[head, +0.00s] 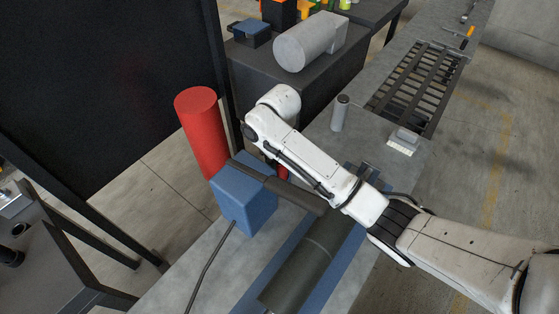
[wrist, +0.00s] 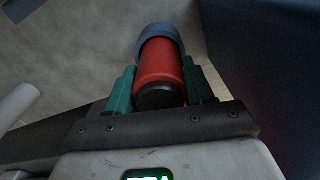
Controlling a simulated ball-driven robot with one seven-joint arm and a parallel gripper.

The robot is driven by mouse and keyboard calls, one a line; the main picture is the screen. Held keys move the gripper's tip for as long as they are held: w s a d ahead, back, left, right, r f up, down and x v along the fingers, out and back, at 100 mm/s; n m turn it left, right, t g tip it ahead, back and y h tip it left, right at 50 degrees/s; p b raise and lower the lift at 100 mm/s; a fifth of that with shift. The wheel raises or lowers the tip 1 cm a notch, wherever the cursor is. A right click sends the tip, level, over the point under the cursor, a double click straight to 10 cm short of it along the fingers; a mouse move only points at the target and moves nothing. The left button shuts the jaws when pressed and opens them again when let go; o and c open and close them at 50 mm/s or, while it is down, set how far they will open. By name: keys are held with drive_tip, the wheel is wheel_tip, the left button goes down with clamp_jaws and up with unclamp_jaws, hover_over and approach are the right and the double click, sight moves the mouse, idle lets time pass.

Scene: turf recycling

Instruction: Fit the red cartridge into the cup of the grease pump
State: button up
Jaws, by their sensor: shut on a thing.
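The red cartridge (wrist: 160,62) with a black near end sits between the green fingers of my gripper (wrist: 159,78) in the wrist view. My gripper is shut on it. A blue-grey round cup (wrist: 155,31) surrounds the cartridge's far end in the wrist view. The far end is hidden, so I cannot tell how deep it sits. In the head view only a small red piece of the cartridge (head: 283,172) shows beside my arm, which hides my gripper.
A blue block (head: 244,199) and a dark cylinder (head: 302,270) on a blue base stand on the grey bench. A large red cylinder (head: 203,135) stands behind the block. A small grey cylinder (head: 340,114) and a white-edged block (head: 402,142) are right of my arm.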

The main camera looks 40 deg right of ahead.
drive_tip(key=o, duration=1.3)
wheel_tip(320, 180, up, 9)
drive_tip(key=p, duration=0.3)
drive_tip(key=shift+r, duration=0.15)
drive_tip(key=shift+r+p, duration=0.6)
drive_tip(key=shift+r, duration=0.15)
